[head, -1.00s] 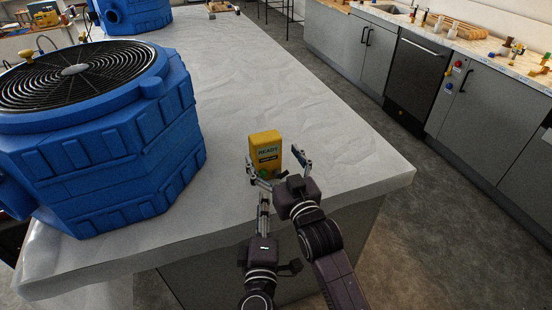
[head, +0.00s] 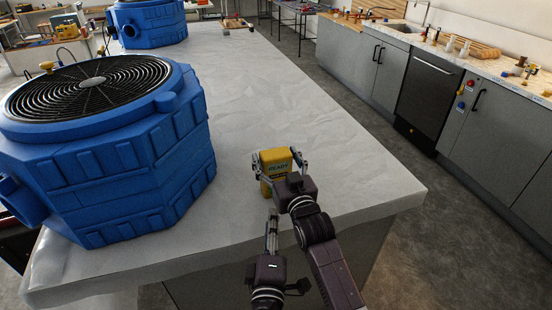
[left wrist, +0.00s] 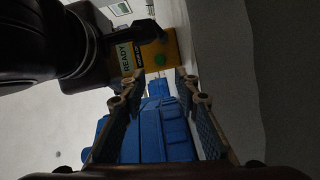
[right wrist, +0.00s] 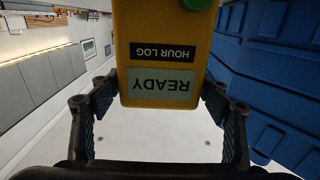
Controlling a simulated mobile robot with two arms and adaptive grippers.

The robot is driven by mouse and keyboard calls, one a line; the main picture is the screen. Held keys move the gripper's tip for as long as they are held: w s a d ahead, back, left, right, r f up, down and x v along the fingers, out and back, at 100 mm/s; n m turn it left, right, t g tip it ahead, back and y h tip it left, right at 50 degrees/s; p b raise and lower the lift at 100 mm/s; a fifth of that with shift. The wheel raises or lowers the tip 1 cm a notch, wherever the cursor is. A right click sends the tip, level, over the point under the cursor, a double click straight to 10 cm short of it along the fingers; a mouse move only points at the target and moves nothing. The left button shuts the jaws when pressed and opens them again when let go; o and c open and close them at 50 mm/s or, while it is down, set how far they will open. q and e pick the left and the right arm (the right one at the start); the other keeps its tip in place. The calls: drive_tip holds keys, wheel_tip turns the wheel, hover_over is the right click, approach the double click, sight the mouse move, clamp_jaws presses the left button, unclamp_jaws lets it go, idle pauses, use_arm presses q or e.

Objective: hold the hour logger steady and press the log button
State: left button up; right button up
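The yellow hour logger (head: 275,163) stands near the front edge of the pale table, with a READY display. Its face fills the top of the right wrist view (right wrist: 165,55), upside down, with a green button (right wrist: 196,3) partly cut off. My right gripper (head: 279,161) has one finger on each side of the logger; whether both pads touch it is unclear. My left gripper (head: 272,218) is below and in front of the logger, empty, its fingers apart in the left wrist view (left wrist: 160,78). The green button (left wrist: 160,60) shows beyond them there.
A large blue fan unit (head: 110,165) stands left of the logger, and another blue unit (head: 150,22) stands farther back. The table (head: 310,125) is clear behind and right of the logger. Grey cabinets (head: 375,60) line the right across an aisle.

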drive_tip(key=c, duration=1)
use_arm(q)
clamp_jaws()
idle(0.5)
